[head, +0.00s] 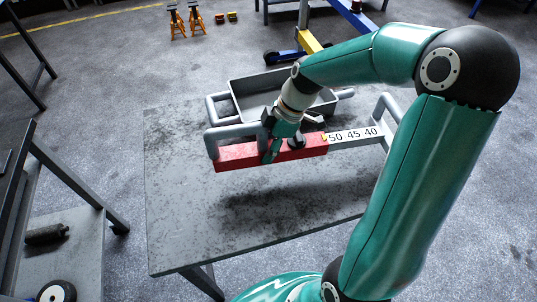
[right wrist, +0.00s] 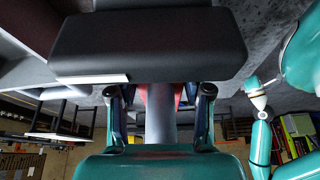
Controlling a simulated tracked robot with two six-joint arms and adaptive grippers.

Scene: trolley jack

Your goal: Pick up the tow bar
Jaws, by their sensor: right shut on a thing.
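The tow bar is a red beam (head: 236,156) with grey tube handles and a white scale strip (head: 352,136) reading 50 45 40. My right gripper (head: 281,143) is shut on the tow bar around the middle of its red part. The bar is roughly level, and a dark shadow on the table below suggests it is clear of the top. In the right wrist view, a grey tube (right wrist: 160,126) with bits of red beside it shows between the fingers.
A grey table (head: 180,215) stands below the bar; its front left is bare. A grey open tray (head: 237,88) with tube handles sits behind the bar. A workbench frame (head: 75,180) stands at left. Orange jack stands (head: 178,22) are on the floor behind.

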